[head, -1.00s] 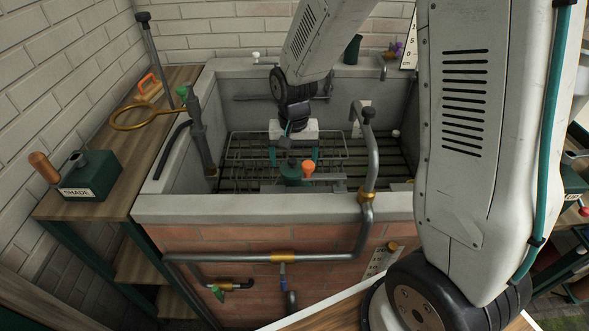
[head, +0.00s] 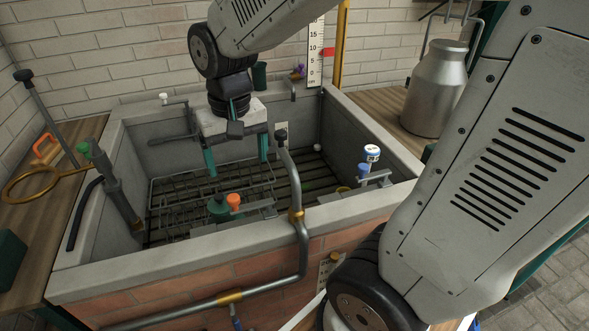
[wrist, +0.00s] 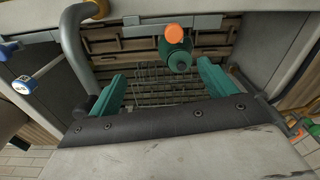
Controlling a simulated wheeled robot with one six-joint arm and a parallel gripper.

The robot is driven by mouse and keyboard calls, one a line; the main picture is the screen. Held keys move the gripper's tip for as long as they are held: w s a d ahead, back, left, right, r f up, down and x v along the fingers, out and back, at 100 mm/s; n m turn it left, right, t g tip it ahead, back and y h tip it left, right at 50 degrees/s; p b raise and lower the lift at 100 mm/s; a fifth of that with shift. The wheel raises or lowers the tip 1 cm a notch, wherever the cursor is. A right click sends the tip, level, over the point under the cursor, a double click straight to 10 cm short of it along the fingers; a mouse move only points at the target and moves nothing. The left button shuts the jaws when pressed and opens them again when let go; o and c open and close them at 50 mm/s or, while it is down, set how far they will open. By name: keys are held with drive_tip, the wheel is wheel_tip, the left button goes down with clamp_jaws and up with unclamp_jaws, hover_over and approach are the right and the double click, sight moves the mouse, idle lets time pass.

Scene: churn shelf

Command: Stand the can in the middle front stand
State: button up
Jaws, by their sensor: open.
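A green rounded thing (head: 218,209) with an orange cap (head: 234,201) sits low inside the front wall of the stone trough; it may be the can, but I cannot be sure. In the wrist view the green body (wrist: 176,55) shows ahead of the fingers, nearer the right one. My gripper (head: 237,157) hangs over the trough with its two teal fingers apart and nothing between them. It also shows open in the wrist view (wrist: 160,85). I cannot make out the middle front stand.
The trough has a wide stone rim (head: 200,258) and a wire rack (head: 170,195) inside. A bent grey pipe (head: 297,190) rises over the front rim. A blue-and-white topped post (head: 371,156) stands at right. A metal churn (head: 437,88) stands on the right-hand bench.

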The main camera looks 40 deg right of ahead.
drive_tip(key=s+r+n, duration=0.1)
drive_tip(key=s+r, duration=0.1)
drive_tip(key=s, duration=0.5)
drive_tip(key=s+d+r+n, duration=0.1)
drive_tip(key=s+r, duration=0.2)
drive_tip(key=s, duration=0.5)
drive_tip(key=shift+s+d+n+t, duration=0.2)
drive_tip(key=shift+d+n+t, duration=0.1)
